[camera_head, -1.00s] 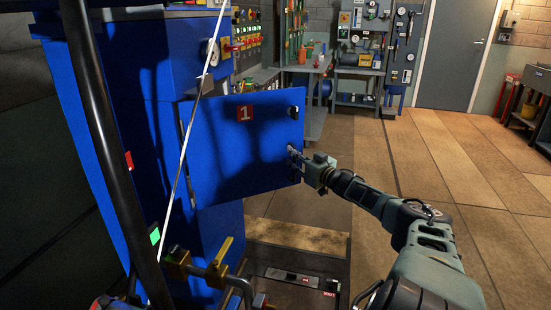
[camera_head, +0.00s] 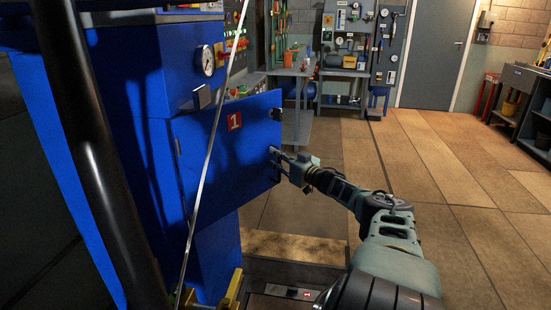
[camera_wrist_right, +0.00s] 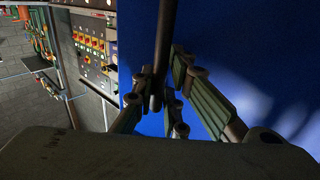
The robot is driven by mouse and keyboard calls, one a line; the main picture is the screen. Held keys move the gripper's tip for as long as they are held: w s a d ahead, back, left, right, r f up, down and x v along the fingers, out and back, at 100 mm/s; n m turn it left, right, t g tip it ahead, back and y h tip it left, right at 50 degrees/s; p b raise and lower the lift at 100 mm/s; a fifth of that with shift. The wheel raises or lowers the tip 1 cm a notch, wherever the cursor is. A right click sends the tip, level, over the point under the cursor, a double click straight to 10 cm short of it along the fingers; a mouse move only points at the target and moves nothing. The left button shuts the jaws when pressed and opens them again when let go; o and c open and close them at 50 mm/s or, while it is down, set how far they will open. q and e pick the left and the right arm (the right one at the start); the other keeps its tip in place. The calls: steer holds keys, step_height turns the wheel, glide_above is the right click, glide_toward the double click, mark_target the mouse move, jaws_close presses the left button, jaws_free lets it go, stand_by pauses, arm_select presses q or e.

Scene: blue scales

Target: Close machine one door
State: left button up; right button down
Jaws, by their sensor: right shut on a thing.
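The machine one door (camera_head: 222,158) is a blue panel with a red "1" label, standing open from the blue machine (camera_head: 145,120). My right gripper (camera_head: 277,158) is at the door's free edge, shut on the door handle. In the right wrist view, the fingers of my right gripper (camera_wrist_right: 160,105) close around a dark handle bar (camera_wrist_right: 165,50) in front of the blue door (camera_wrist_right: 245,60). My left gripper is not in view.
A gauge (camera_head: 208,60) and a control panel sit on the machine above the door. A workbench (camera_head: 300,85) and a tool board (camera_head: 360,40) stand at the back. A grey door (camera_head: 435,50) is in the back wall.

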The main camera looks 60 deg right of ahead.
steer(key=shift+d+r, duration=0.1)
steer(key=shift+d, duration=0.1)
steer(key=c, duration=2.1)
jaws_free()
steer(key=shift+s+a+f, duration=0.15)
steer(key=shift+s+f, duration=0.1)
steer(key=shift+s, duration=0.15)
steer(key=v, duration=1.1)
steer(key=shift+s+a+r, duration=0.1)
steer(key=shift+r, duration=0.05)
steer(key=shift+c, duration=0.5)
